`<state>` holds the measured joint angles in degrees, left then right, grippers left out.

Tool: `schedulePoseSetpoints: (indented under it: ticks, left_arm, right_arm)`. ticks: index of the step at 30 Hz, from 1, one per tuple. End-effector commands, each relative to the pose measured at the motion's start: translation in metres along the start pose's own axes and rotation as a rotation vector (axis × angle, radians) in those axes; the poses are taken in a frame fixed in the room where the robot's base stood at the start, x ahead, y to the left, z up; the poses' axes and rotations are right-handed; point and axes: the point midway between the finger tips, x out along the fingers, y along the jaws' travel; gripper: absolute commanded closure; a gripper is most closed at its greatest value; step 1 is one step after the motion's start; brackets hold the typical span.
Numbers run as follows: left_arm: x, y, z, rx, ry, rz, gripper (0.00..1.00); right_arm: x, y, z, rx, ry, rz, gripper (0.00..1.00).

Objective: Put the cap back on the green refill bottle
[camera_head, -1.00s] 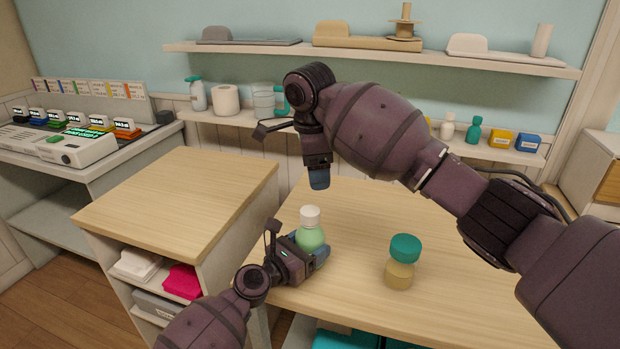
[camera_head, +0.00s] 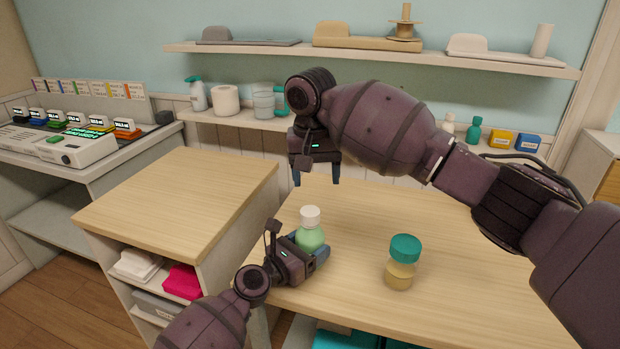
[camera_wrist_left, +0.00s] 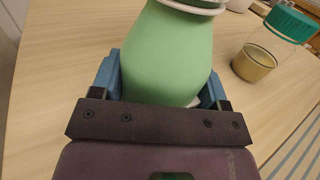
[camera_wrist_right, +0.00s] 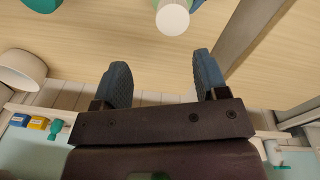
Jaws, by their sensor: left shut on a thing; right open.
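The green refill bottle (camera_head: 311,239) stands upright on the wooden table with a white cap (camera_head: 310,214) on its top. I cannot tell whether the cap is screwed tight. My left gripper (camera_head: 314,248) is shut around the bottle's body; the left wrist view shows the green body (camera_wrist_left: 165,55) between its blue fingers (camera_wrist_left: 163,88). My right gripper (camera_head: 316,180) is open and empty, above and beyond the bottle, fingers pointing down. In the right wrist view the white cap (camera_wrist_right: 172,18) lies ahead of the open fingers (camera_wrist_right: 160,75), apart from them.
A clear jar with yellowish contents (camera_head: 401,275) and a teal lid (camera_head: 405,248) stands to the right of the bottle. A wooden-topped cabinet (camera_head: 180,195) is at the left. Shelves (camera_head: 370,58) with several items line the back wall. The table front is clear.

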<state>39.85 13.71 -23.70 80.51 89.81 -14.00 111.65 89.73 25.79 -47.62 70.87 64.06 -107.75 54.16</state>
Motion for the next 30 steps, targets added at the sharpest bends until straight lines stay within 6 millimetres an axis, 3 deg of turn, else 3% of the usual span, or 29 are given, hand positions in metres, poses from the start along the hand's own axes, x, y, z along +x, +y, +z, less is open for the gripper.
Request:
schedulePoseSetpoints:
  ticks: [21,30]
  left_arm:
    - [0.000,0.000,0.000,0.000,0.001,0.000,0.98]
    - [0.000,0.000,0.000,0.000,0.001,0.000,0.98]
  right_arm:
    - [0.006,-0.012,0.008,-1.021,-0.005,-0.077,0.33]
    - [0.006,-0.012,0.007,-1.225,0.007,-0.081,0.33]
